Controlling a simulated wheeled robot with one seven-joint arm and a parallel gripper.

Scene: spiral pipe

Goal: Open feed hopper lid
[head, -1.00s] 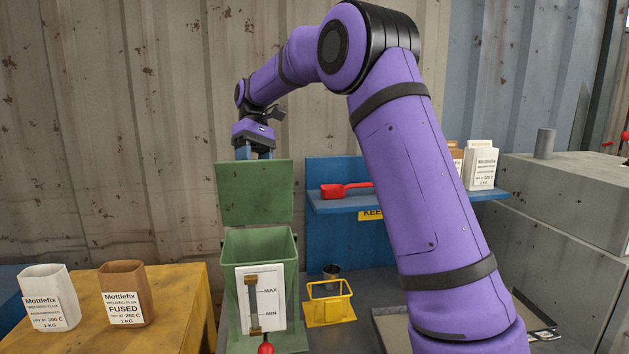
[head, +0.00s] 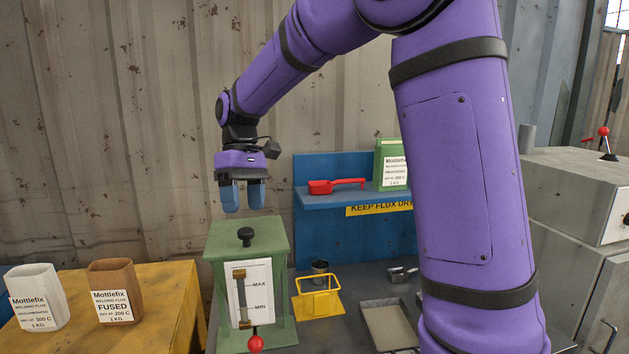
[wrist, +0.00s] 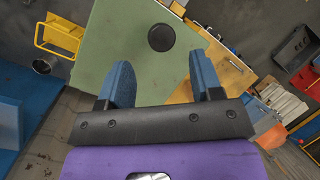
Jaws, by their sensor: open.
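The green feed hopper (head: 222,292) stands on the bench, with a white MAX/MIN gauge plate on its front. Its green lid (head: 272,236) lies flat and closed on top, with a black knob (head: 246,236) standing up from it. My gripper (head: 243,206) points down above the lid, open and empty, its blue fingers apart from the knob. In the wrist view the round black knob (wrist: 161,38) shows past the gap between the two fingertips of my gripper (wrist: 160,62). The lid (wrist: 125,65) fills the middle of that view. The hopper's inside is hidden.
A red-knobbed lever (head: 256,343) stands at the hopper's front. A yellow wire holder (head: 319,299) is to its right. Two flux containers stand on the yellow table (head: 165,305) at left. A blue shelf (head: 340,199) with a red scoop (head: 336,186) is behind.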

